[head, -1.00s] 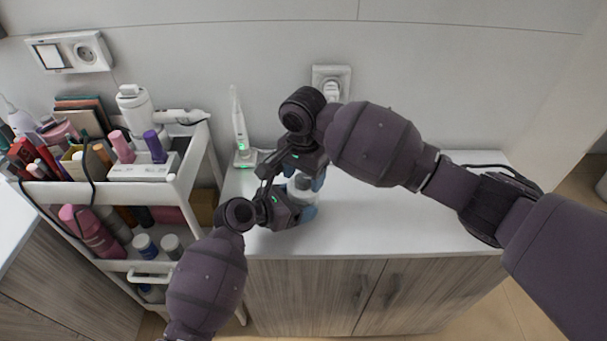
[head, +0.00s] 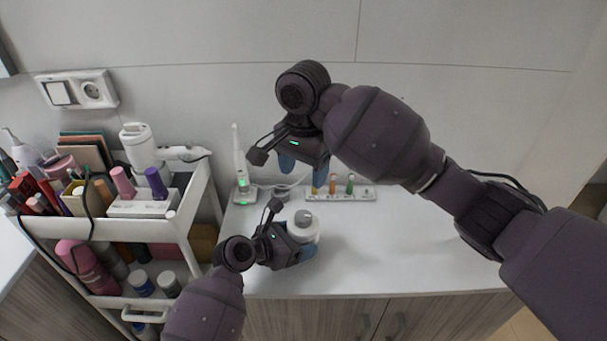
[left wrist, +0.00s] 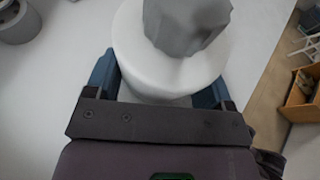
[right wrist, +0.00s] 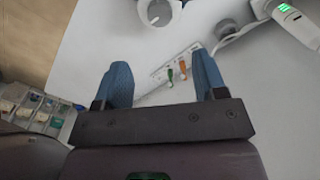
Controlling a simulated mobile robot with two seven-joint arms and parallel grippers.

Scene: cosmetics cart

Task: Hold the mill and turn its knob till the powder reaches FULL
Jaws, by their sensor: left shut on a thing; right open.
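The mill (head: 304,228) is a white round body with a grey knob (head: 303,217) on top. It stands on the white counter. My left gripper (head: 296,252) is shut on its body from the near left; the left wrist view shows a finger on each side of the white body (left wrist: 165,62) below the faceted grey knob (left wrist: 187,22). My right gripper (head: 303,172) is open and empty, raised above and behind the mill. In the right wrist view its blue fingers (right wrist: 160,85) are apart, with the mill (right wrist: 160,12) beyond them. The powder level is not visible.
A white rack with several small coloured items (head: 340,193) lies behind the mill. A white device with a green light (head: 242,175) and a small grey round container (head: 283,191) stand to its left. A loaded cart (head: 185,215) is at left. The right counter is clear.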

